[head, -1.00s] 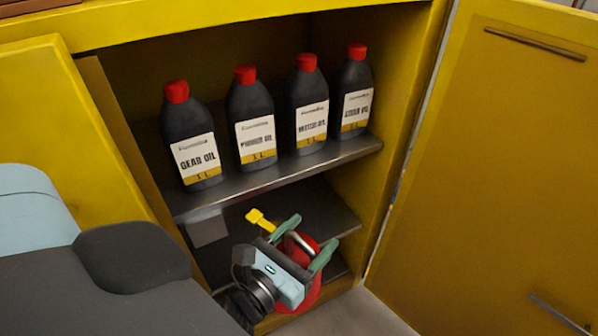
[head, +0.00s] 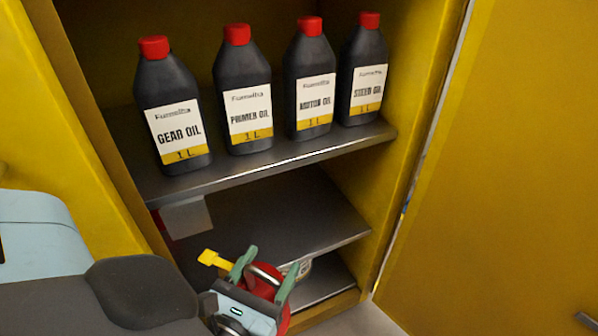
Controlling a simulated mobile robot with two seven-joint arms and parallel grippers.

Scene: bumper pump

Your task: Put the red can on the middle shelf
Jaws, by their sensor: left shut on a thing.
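The red can (head: 268,287), with a yellow spout (head: 213,259) and a metal handle, is at the bottom of the head view, in front of the cabinet's lower part. My left gripper (head: 265,271) is shut on it, its green fingers at either side of the handle. The gripper hides much of the can. The middle shelf (head: 285,217) is a dark metal sheet beyond and above the can, with its middle and right bare. My right gripper is not in view.
The top shelf (head: 250,172) bears several dark oil bottles (head: 244,95) with red caps. A grey box-like thing (head: 187,217) is at the left below it. A pale round object (head: 304,268) is on the bottom shelf (head: 325,285). Yellow doors (head: 500,170) stand open at both sides.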

